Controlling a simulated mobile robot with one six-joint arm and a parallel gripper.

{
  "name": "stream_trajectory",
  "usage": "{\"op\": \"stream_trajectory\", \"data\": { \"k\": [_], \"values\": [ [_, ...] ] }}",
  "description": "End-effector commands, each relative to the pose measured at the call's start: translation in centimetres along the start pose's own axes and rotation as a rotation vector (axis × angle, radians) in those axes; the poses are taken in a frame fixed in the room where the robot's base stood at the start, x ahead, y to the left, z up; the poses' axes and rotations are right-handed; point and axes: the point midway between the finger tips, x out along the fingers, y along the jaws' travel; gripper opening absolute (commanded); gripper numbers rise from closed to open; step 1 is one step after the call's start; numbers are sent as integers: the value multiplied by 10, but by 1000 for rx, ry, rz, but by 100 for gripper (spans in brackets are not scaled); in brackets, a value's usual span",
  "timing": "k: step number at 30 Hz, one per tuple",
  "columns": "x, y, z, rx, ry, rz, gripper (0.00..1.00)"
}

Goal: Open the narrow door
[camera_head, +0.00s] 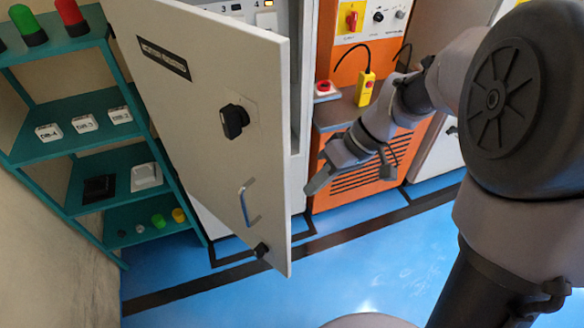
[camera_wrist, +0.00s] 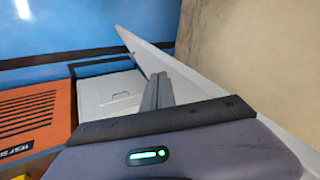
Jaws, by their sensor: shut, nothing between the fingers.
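My gripper (camera_head: 318,184) is shut and empty, to the right of the door's free edge in the head view. In the wrist view, the shut fingers (camera_wrist: 158,88) are beside the pale door panel (camera_wrist: 195,75). I cannot tell whether they touch it.
A teal shelf (camera_head: 85,145) with labelled boxes and coloured lamps stands left of the door. An orange cabinet (camera_head: 345,190) with a yellow pendant control (camera_head: 365,89) stands behind my gripper. Blue floor (camera_head: 370,255) in front is clear.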

Motion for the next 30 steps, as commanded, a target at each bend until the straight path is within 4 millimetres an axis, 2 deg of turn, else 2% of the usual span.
{"op": "stream_trajectory", "data": {
  "k": [3, 6, 9, 14, 24, 30],
  "values": [
    [3, 33, -8, -152, -4, -49, 0],
    [10, 56, -9, -269, 4, -80, 0],
    [18, 66, -9, -323, 9, -93, 0],
    [44, 65, -7, -329, 8, -96, 0],
    [118, 58, -7, -327, 8, -95, 0],
    [128, 30, 0, -327, 9, -94, 0]
  ]
}}
